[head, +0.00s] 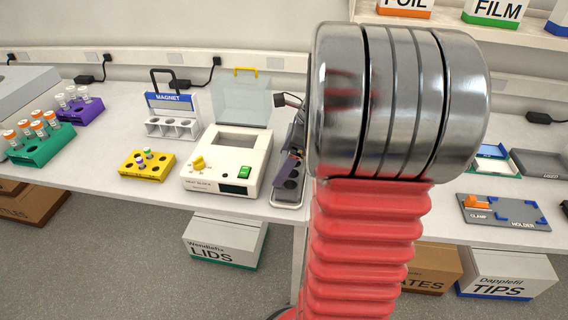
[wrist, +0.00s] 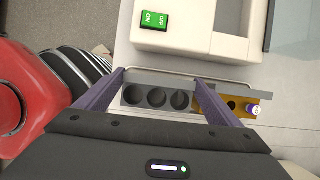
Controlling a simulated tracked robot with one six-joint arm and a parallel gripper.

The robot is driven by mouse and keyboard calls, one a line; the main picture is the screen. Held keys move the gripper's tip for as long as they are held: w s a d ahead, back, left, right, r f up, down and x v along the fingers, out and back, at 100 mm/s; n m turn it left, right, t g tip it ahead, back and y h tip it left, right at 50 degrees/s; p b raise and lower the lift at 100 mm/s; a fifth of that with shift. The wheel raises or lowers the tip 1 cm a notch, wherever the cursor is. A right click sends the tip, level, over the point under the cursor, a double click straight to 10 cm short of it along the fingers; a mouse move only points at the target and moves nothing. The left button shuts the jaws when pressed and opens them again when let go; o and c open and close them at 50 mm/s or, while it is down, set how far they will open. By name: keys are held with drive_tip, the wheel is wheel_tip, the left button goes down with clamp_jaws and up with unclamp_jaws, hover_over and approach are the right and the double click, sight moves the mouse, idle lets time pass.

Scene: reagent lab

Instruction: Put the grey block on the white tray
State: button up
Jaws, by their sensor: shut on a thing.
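The grey block (wrist: 145,107), with a row of dark round holes, lies between the two purple fingers of my gripper (wrist: 160,80) in the wrist view. The fingers are shut on it. In the head view my gripper (head: 291,157) is partly hidden behind my arm, just right of the heat block, and part of the grey block (head: 289,184) shows beneath it. I cannot tell whether the block is clear of the surface below.
The heat block (head: 230,185), lid raised, stands close left of my gripper. In the wrist view a yellow piece with a vial (wrist: 254,109) is beside the grey block. At the right lie a grey tray (head: 540,160) and a clamp holder (head: 510,221). My arm hides the middle bench.

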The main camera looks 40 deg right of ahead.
drive_tip(key=shift+f, duration=0.4)
drive_tip(key=o, duration=1.9)
drive_tip(key=shift+f, duration=0.15)
drive_tip(key=v, duration=1.2)
drive_tip(key=shift+s, duration=0.1)
drive_tip(key=shift+a, duration=0.1)
